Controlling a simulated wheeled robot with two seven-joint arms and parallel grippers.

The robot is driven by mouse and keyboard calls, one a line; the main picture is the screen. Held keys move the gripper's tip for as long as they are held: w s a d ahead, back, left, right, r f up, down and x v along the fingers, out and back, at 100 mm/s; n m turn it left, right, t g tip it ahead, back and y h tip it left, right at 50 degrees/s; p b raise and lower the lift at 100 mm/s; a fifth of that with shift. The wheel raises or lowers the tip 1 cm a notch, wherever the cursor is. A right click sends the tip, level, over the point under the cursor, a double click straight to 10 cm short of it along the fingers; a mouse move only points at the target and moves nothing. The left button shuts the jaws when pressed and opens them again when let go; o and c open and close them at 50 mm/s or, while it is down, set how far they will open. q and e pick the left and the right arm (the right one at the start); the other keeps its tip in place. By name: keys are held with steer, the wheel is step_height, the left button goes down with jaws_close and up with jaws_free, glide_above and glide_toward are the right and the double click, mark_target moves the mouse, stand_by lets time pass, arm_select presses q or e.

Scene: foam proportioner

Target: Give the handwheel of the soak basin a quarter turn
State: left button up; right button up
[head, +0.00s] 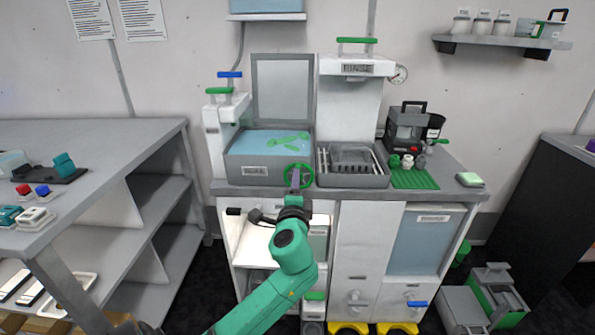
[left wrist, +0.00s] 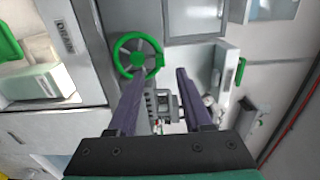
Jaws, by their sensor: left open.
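The soak basin (head: 240,172) is a grey tub of blue liquid on the counter, labelled on its front. Its green handwheel (head: 299,164) sits at the front right corner. My left gripper (head: 295,180) is open in front of the handwheel, its fingers overlapping the wheel's lower part in the head view. In the left wrist view the handwheel (left wrist: 137,34) shows its spokes and green rim beyond the fingertips. The left finger's tip overlaps the lower rim; the right finger is off to the right of the wheel. Contact cannot be told. My right gripper is not in view.
The rinse basin (head: 352,181) with its rack stands right of the soak basin. A green mat (head: 413,179) and a dark machine (head: 406,128) are further right. A grey shelf table (head: 90,150) stands at left.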

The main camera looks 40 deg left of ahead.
arm_select(q)
steer(key=x, duration=0.7)
steer(key=shift+d, duration=0.1)
jaws_close()
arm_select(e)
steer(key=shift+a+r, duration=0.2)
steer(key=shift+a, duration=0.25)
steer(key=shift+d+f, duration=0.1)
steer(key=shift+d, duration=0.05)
